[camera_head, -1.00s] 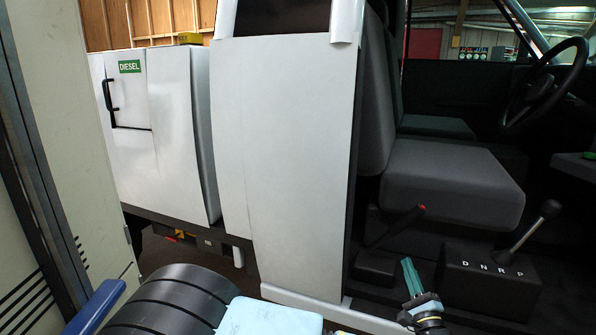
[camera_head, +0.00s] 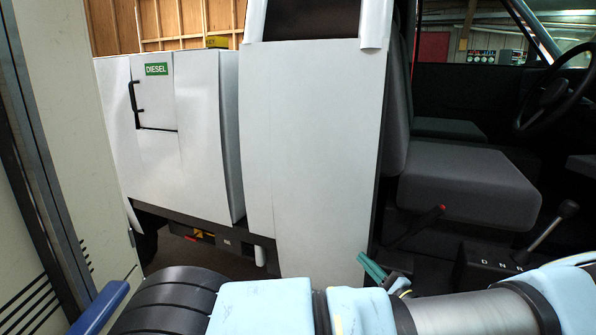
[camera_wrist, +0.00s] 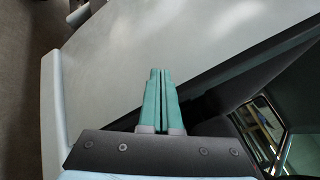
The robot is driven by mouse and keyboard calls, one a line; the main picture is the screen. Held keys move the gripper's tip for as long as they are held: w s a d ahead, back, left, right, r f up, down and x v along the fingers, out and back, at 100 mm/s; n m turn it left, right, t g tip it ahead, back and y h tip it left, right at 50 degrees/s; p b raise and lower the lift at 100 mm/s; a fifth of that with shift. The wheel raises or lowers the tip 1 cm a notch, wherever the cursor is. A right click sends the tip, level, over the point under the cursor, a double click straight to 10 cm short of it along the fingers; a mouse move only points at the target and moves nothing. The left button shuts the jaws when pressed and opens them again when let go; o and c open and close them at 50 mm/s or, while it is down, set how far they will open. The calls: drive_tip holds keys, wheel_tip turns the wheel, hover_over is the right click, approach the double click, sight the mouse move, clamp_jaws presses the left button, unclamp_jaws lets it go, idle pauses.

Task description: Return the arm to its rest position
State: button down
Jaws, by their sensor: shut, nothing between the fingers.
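My gripper (camera_head: 371,268) has green fingers and shows low in the head view, in front of the lower edge of the pickup's white body panel (camera_head: 315,150). In the wrist view my gripper (camera_wrist: 160,73) has its two fingers side by side, shut and empty. A pale panel surface (camera_wrist: 150,40) fills much of the wrist view beyond the fingertips. I cannot tell whether the fingertips touch it. My arm crosses the bottom of the head view, bent, with light blue covers and a metal link at the right.
The open cab at the right holds a grey seat (camera_head: 460,185), a red-tipped lever (camera_head: 425,220), a gear selector (camera_head: 545,230) and a steering wheel (camera_head: 555,100). A panel with a DIESEL flap (camera_head: 156,90) stands at the left. A tall cabinet (camera_head: 70,110) is close on the left.

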drive_tip(key=s+a+r+n+g+y, duration=0.1)
drive_tip(key=s+a+n+g, duration=0.3)
drive_tip(key=a+g, duration=0.45)
drive_tip(key=s+a+r+n+g+y, duration=0.1)
drive_tip(key=s+a+n+g, duration=0.1)
drive_tip(key=a+n+g, duration=0.6)
drive_tip(key=s+a+r+n+h, duration=0.1)
drive_tip(key=s+a+r+h, duration=0.1)
drive_tip(key=r, duration=0.3)
drive_tip(key=s+a+r+n+h+p, duration=0.1)
drive_tip(key=s+a+r+n+h, duration=0.1)
drive_tip(key=r+h, duration=0.3)
drive_tip(key=s+a+r+n+h+p, duration=0.1)
drive_tip(key=s+a+r+n+h, duration=0.1)
drive_tip(key=s+a+r+h, duration=0.1)
drive_tip(key=shift+s+a+r+t+h, duration=0.3)
drive_tip(key=shift+a+r+h, duration=0.35)
drive_tip(key=shift+r, duration=0.6)
drive_tip(key=shift+w, duration=0.1)
